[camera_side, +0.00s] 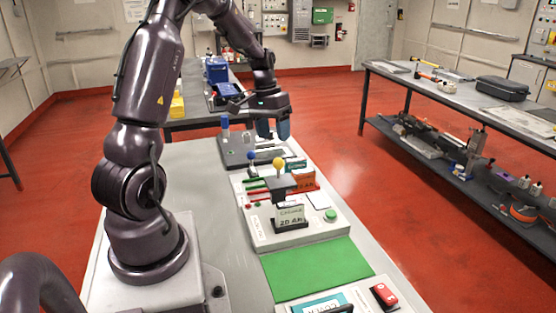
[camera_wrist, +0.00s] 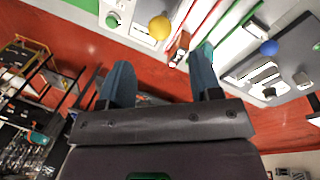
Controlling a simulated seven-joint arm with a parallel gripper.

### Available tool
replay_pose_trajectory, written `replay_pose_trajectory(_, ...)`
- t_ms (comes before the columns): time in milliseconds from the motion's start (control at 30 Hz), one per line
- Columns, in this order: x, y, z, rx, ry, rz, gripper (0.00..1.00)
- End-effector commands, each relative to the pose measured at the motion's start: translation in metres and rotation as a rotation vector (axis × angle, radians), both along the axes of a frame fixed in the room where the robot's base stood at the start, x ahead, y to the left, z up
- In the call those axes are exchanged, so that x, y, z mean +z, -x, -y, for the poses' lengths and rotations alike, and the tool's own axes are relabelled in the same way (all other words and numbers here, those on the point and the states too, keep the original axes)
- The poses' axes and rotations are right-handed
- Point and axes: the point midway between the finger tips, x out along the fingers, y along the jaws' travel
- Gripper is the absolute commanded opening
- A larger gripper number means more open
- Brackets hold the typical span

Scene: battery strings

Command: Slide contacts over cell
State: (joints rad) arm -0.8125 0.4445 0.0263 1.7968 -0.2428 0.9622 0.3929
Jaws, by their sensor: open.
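A pale panel (camera_side: 322,230) on the bench carries a dark block (camera_side: 290,185) with a yellow ball knob (camera_side: 278,163). Below the block stands a cell-like box (camera_side: 291,214) with a printed label. An orange labelled box (camera_side: 304,178) stands behind it. I cannot tell which parts are the contacts. My gripper (camera_side: 271,129) is open and empty, above the far end of the bench. In the wrist view its blue fingers (camera_wrist: 162,80) are spread, with the yellow knob (camera_wrist: 160,28) beyond them.
A green mat (camera_side: 316,268) lies in front of the panel, with a green button (camera_side: 330,214) at the panel's right. A nearer unit has a red block (camera_side: 384,294). A side table (camera_side: 470,97) stands right.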

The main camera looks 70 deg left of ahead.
Motion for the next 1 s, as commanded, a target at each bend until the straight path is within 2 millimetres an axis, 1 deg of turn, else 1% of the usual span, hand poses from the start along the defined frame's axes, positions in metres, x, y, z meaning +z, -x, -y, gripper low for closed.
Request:
replay_pose_trajectory(33, -0.012, -0.001, 0.003, -0.001, 0.005, -0.004, 0.58)
replay_pose_trajectory(100, -0.027, -0.002, 0.005, -0.001, 0.004, -0.003, 0.58)
replay_pose_trajectory(200, -0.045, -0.005, 0.008, -0.001, 0.003, -0.003, 0.58)
replay_pose_trajectory(333, -0.063, -0.007, 0.011, -0.001, 0.002, -0.002, 0.58)
replay_pose_trajectory(500, -0.075, -0.008, 0.013, -0.001, -0.001, 0.0, 0.58)
replay_pose_trajectory(800, -0.077, -0.009, 0.013, -0.001, -0.001, 0.0, 0.58)
replay_pose_trajectory(833, -0.077, -0.009, 0.013, -0.001, -0.001, 0.0, 0.54)
replay_pose_trajectory(867, -0.077, -0.009, 0.013, 0.0, -0.001, 0.0, 0.47)
replay_pose_trajectory(900, -0.077, -0.009, 0.013, 0.0, -0.001, 0.0, 0.38)
replay_pose_trajectory(967, -0.077, -0.008, 0.013, 0.0, -0.001, 0.0, 0.24)
replay_pose_trajectory(1000, -0.077, -0.009, 0.013, 0.0, -0.001, 0.0, 0.15)
